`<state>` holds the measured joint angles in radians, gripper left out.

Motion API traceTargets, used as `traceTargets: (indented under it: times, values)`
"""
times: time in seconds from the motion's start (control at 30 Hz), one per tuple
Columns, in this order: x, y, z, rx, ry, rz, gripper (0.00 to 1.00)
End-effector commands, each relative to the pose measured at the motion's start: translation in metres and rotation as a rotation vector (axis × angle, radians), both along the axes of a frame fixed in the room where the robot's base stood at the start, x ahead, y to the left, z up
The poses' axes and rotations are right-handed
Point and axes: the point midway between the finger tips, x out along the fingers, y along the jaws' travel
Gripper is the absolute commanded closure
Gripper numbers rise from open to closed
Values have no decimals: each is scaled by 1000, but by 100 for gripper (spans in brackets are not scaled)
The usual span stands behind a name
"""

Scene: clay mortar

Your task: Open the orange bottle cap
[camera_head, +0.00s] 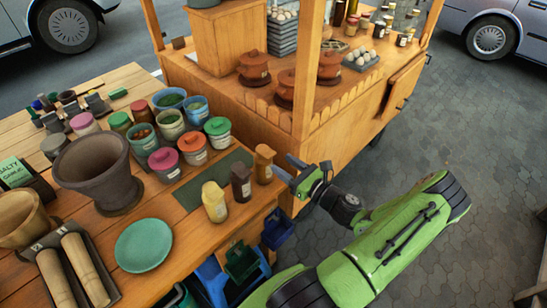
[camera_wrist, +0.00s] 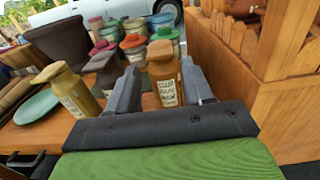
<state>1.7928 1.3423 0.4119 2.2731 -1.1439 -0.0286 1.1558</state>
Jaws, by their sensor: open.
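The orange bottle (camera_head: 265,169) stands upright at the right edge of the wooden table, at the end of a row of three bottles. Its orange cap (camera_head: 264,151) is on top. In the wrist view the bottle (camera_wrist: 167,92) shows a pale label, and its cap (camera_wrist: 160,50) sits on it. My gripper (camera_head: 288,171) is open just right of the bottle in the head view. In the wrist view the fingers of my gripper (camera_wrist: 158,68) appear on either side of the bottle. I cannot tell whether they touch it.
A dark brown bottle (camera_head: 241,183) and a yellow bottle (camera_head: 215,203) stand close to its left. Lidded pots and a large clay mortar (camera_head: 97,172) are farther left. A green plate (camera_head: 143,245) lies at the front. A wooden stall (camera_head: 335,120) stands behind; bins hang below the table edge.

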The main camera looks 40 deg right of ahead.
Motion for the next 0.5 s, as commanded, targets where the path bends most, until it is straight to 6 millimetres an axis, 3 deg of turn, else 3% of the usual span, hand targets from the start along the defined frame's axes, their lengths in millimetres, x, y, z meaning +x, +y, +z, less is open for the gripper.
traceTargets:
  times: [0.1, 0.2, 0.5]
  values:
    - [27, 2, 0, -1, -2, 3, 49]
    - [41, 2, -1, -1, 1, 2, 49]
    - [50, 1, 0, 0, 1, -1, 49]
